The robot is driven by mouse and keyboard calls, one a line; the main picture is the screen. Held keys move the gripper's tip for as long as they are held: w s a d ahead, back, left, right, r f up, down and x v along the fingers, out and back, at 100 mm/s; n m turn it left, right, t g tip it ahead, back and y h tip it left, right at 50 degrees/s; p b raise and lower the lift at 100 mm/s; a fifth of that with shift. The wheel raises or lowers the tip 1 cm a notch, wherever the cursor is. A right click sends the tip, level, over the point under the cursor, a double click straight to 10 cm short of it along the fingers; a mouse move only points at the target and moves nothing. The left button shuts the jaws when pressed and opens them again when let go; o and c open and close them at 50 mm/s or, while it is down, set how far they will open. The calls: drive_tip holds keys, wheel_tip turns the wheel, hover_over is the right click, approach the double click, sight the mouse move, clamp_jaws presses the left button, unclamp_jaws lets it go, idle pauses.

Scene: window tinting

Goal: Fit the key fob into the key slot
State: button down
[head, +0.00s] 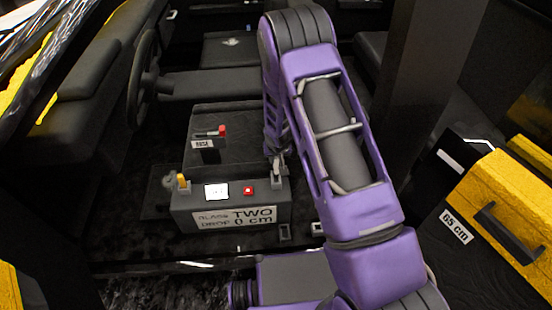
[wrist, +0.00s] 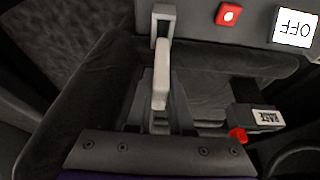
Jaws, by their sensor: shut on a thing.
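My gripper (head: 277,168) points down at the right end of a dark grey control box (head: 230,197). In the wrist view, its fingers (wrist: 159,112) are shut on a pale grey bar (wrist: 159,88). The bar reaches up to a pale frame with a dark opening (wrist: 163,17) at the box's edge. I cannot tell whether the bar is the key fob, nor whether it sits in the frame or only touches it. No other piece is clearly a key fob.
The box carries a yellow lever (head: 183,181), a white screen (head: 216,191) and a red button (head: 248,190). A small labelled block with a red-ended piece (head: 222,130) stands behind it. A steering wheel (head: 143,75) is at left, a yellow case (head: 510,205) at right.

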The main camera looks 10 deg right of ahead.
sight(276, 172)
drive_tip(key=shift+f+b, duration=1)
drive_tip(key=shift+f, duration=0.5)
drive_tip(key=shift+b, duration=0.75)
idle(0.5)
drive_tip(key=shift+f+b, duration=1.35)
drive_tip(key=shift+f, duration=0.7)
drive_tip(key=c, duration=0.7)
unclamp_jaws()
drive_tip(key=shift+c, duration=0.2)
drive_tip(key=p+v, duration=0.2)
drive_tip(key=v, duration=1.5)
drive_tip(key=shift+r+p, duration=0.2)
drive_tip(key=shift+p, duration=0.15)
drive_tip(key=shift+r, duration=0.1)
